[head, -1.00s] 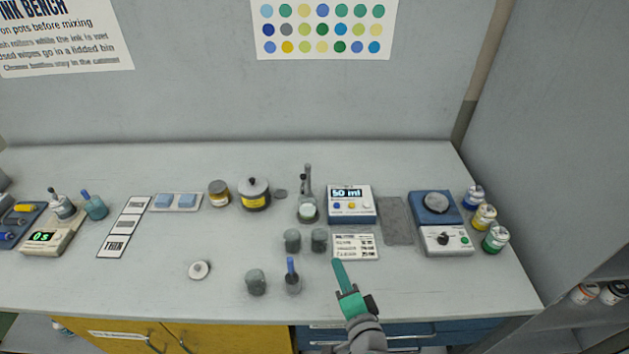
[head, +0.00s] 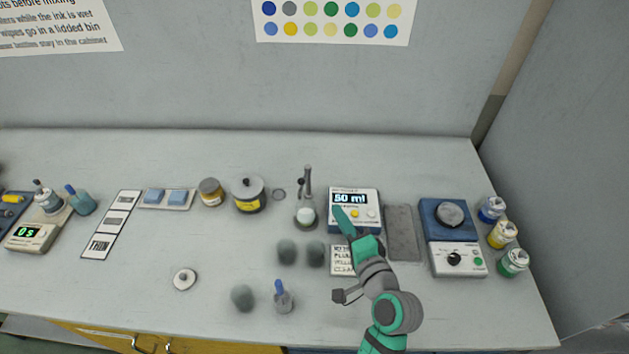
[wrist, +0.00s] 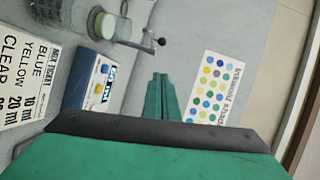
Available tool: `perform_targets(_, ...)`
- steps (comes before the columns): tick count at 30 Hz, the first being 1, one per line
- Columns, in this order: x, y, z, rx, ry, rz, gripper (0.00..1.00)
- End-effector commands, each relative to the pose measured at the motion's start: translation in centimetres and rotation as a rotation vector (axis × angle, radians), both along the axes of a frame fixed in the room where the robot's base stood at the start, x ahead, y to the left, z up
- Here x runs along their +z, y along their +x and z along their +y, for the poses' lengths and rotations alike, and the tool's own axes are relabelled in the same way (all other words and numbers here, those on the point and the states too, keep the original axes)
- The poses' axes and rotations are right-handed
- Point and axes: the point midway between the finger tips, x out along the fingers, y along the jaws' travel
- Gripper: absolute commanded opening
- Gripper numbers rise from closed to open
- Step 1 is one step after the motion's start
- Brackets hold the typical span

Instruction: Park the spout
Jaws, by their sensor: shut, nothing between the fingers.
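The slim grey metal spout (head: 308,182) stands upright behind and over a small glass pot (head: 306,215), left of the dispenser box (head: 352,198) that reads 50 ml. In the wrist view a metal rod with a black knob (wrist: 161,42) reaches across beside the clear glass pot (wrist: 118,27); I cannot tell the spout's exact angle. My gripper (head: 338,210) is shut and empty, its green fingers over the dispenser box's front, right of the spout and apart from it. In the wrist view its closed fingertips (wrist: 160,76) point past the box (wrist: 97,85).
A recipe card (head: 343,262) lies partly under my arm. A grey mat (head: 403,235) and blue stirrer unit (head: 448,220) are to the right.

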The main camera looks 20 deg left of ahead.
Motion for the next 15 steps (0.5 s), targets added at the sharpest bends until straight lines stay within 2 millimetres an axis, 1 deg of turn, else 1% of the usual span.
perform_targets(8,0.0,0.1,-0.3,-0.006,-0.001,0.000,0.00)
perform_targets(11,-0.1,0.5,0.1,-0.004,-0.001,0.000,0.00)
perform_targets(15,-0.3,1.9,1.4,0.000,0.001,-0.001,0.00)
